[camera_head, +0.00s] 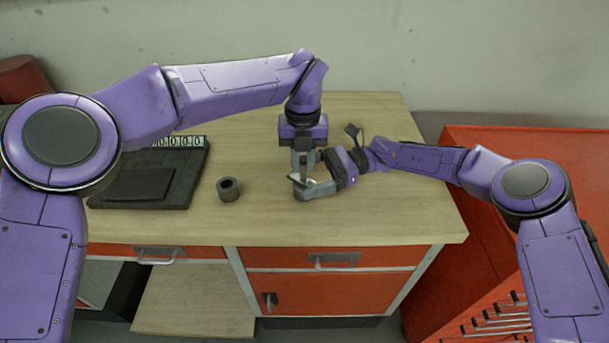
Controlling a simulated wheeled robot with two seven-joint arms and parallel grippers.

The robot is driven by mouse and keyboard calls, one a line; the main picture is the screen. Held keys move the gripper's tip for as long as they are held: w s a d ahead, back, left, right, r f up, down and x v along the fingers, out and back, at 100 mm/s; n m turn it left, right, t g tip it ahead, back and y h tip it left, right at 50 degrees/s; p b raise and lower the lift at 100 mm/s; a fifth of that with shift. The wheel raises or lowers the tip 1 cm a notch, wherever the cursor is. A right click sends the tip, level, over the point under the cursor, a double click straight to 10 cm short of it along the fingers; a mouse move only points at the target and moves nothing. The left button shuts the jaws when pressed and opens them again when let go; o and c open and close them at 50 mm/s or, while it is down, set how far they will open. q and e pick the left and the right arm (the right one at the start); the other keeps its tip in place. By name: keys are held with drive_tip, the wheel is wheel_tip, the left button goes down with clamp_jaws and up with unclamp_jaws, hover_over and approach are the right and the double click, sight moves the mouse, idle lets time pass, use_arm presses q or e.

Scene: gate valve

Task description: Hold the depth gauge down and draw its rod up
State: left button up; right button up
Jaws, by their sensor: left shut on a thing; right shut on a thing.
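The depth gauge (302,195) is a small grey piece standing on the wooden tabletop, mostly hidden by my two grippers. My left gripper (301,174) points straight down over it from above and is shut on part of it. My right gripper (307,188) reaches in level from the right, low over the table, and is shut on the gauge beside the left fingers. The fingers of both grippers overlap in this view. The rod cannot be made out apart from the fingers, so how far it stands up is hidden.
A dark grey hollow cylinder (228,190) stands on the table left of the grippers. A flat black device with a digit display (150,187) lies farther left, partly behind my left arm. The wooden tabletop (390,215) is clear at front right. A red cabinet (480,150) stands at right.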

use_arm(q)
drive_tip(key=shift+r, duration=1.2)
idle(0.3)
drive_tip(key=o, duration=1.7)
drive_tip(key=shift+r, duration=2.95)
use_arm(e)
drive_tip(key=o, duration=0.5)
drive_tip(key=v, duration=1.1)
drive_tip(key=shift+w+d+f, duration=0.1)
drive_tip(key=shift+d, duration=0.45)
